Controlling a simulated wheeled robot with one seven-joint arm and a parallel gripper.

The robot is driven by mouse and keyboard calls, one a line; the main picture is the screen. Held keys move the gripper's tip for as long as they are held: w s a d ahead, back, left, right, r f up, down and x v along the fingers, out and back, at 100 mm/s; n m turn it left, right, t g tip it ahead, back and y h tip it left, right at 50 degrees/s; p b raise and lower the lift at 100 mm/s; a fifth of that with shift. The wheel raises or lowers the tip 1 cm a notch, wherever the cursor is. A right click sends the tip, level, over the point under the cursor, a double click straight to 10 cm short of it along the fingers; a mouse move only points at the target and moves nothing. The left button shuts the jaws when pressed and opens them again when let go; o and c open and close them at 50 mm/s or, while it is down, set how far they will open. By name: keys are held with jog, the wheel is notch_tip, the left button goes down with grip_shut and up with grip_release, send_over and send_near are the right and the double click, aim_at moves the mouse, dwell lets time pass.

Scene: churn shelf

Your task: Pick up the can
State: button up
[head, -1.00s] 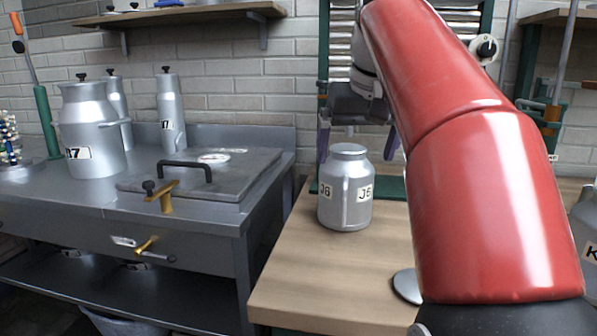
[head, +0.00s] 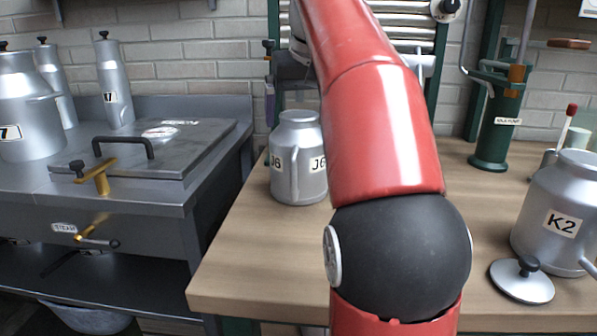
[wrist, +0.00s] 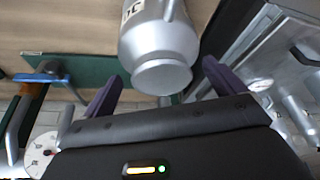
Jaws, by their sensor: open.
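A silver milk can labelled J6 (head: 298,160) stands upright on the wooden bench top, with my red arm covering its right edge in the head view. In the wrist view the can (wrist: 158,45) is upside down in the picture, its neck and rim toward my gripper. My gripper (wrist: 162,72) is open, with one purple finger on each side of the can's rim end. The fingers look apart from the can. I cannot tell the exact gap. In the head view my gripper is mostly hidden behind my arm. A second silver can labelled K2 (head: 562,212) stands at the right.
A loose round lid (head: 522,280) lies beside K2. A green hold pump (head: 497,125) stands at the back right. A steel vat (head: 140,150) with a black handle is at the left, with more cans. The bench top (head: 250,270) is clear in front of J6.

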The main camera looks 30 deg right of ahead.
jog(key=shift+w+f, duration=0.1)
jog(key=shift+f, duration=0.35)
grip_shut()
dwell(0.3)
